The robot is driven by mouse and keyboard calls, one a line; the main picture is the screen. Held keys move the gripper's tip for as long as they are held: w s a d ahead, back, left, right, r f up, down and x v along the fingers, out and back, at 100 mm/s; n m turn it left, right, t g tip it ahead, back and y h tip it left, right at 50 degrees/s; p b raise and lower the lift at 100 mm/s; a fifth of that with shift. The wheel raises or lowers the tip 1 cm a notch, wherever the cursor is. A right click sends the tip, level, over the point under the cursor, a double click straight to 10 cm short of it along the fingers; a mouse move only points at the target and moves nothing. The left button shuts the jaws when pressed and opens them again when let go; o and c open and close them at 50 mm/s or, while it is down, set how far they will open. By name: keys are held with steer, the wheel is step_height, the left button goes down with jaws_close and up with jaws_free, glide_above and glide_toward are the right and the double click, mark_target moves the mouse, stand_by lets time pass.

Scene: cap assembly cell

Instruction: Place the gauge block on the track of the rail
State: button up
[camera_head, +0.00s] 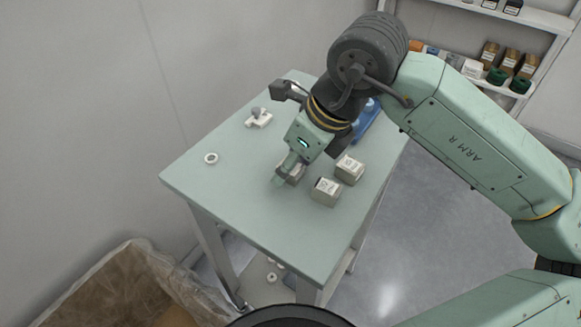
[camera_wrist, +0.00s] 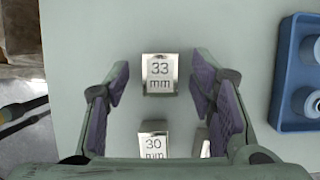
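Three small silver-topped gauge blocks stand on the table. In the wrist view, one marked 33 mm (camera_wrist: 160,73) lies between my open fingers, with a gap on both sides. One marked 30 mm (camera_wrist: 153,142) is nearer the palm. A third block (camera_wrist: 204,145) is mostly hidden by the right finger. My gripper (camera_wrist: 160,82) is open and empty, with purple pads. In the head view, my gripper (camera_head: 284,174) points down over one block (camera_head: 292,175), partly covering it; two others (camera_head: 326,191) (camera_head: 350,168) stand to its right. I cannot make out a rail for certain.
A pale fitting with a grey knob (camera_head: 259,119) and a white ring (camera_head: 211,158) sit on the green table (camera_head: 225,190). A blue tray (camera_wrist: 286,112) with round grey parts is at the right. The table's front left is clear. A lined box (camera_head: 120,285) stands below.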

jaws_close()
stand_by(0.4)
stand_by(0.4)
steer(key=shift+r, duration=0.5)
step_height(320, 180, up, 2)
steer(key=shift+r+b, duration=0.1)
steer(key=shift+b, duration=0.45)
steer(key=s+b, duration=0.1)
steer(key=s, duration=0.4)
steer(key=s+d+r+b, duration=0.1)
steer(key=s, duration=0.4)
steer(key=s+b, duration=0.1)
steer(key=s, duration=0.5)
steer(key=shift+d+r, duration=0.25)
steer(key=shift+r, duration=0.15)
